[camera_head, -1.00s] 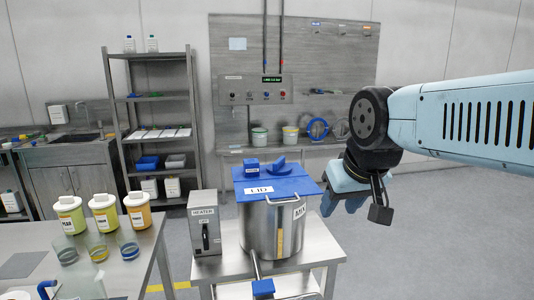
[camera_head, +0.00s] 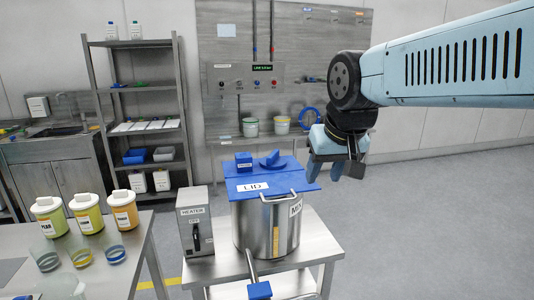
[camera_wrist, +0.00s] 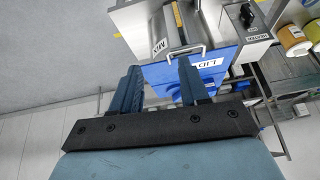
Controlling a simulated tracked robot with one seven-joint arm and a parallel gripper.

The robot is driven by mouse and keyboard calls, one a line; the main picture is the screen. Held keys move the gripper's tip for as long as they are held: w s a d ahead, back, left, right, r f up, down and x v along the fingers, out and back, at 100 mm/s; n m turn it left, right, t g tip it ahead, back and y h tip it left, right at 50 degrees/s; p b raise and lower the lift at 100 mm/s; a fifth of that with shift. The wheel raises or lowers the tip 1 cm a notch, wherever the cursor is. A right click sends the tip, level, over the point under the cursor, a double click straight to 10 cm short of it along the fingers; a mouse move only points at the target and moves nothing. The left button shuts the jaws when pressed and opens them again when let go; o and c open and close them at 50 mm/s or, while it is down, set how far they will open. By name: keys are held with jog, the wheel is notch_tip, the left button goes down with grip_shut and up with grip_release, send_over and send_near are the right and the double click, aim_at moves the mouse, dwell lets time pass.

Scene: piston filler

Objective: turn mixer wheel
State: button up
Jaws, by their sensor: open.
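A steel pot (camera_head: 262,232) labelled MIX stands on a small steel table. A blue lid (camera_head: 290,188) labelled LID covers it, with a blue wedge-shaped piece (camera_head: 270,159) and a small blue block (camera_head: 243,160) at its far side. I cannot tell for sure which part is the mixer wheel; a blue ring (camera_head: 309,118) hangs at the back wall. My gripper (camera_head: 341,171) is open and empty, above and to the right of the pot, apart from it. In the wrist view my gripper (camera_wrist: 160,76) points toward the pot (camera_wrist: 160,22) and lid (camera_wrist: 222,68), which appear upside down.
A heater box (camera_head: 195,222) stands left of the pot. A bar with a blue grip (camera_head: 260,290) sticks out in front. The left table (camera_head: 120,273) holds several jars and glasses. A shelf rack (camera_head: 137,88) stands behind. The floor (camera_head: 420,230) at right is clear.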

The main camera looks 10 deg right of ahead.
jog(key=w+r+m+g+h, duration=0.1)
jog(key=w+r+m, duration=0.25)
jog(key=w, duration=1.25)
jog(key=m+h, duration=0.2)
jog(key=m, duration=0.1)
send_near(272, 153)
jog(key=shift+g, duration=0.4)
jog(key=x, duration=0.9)
jog(key=shift+w+f, duration=0.1)
jog(key=shift+w, duration=0.05)
jog(key=shift+c, duration=0.3)
grip_shut()
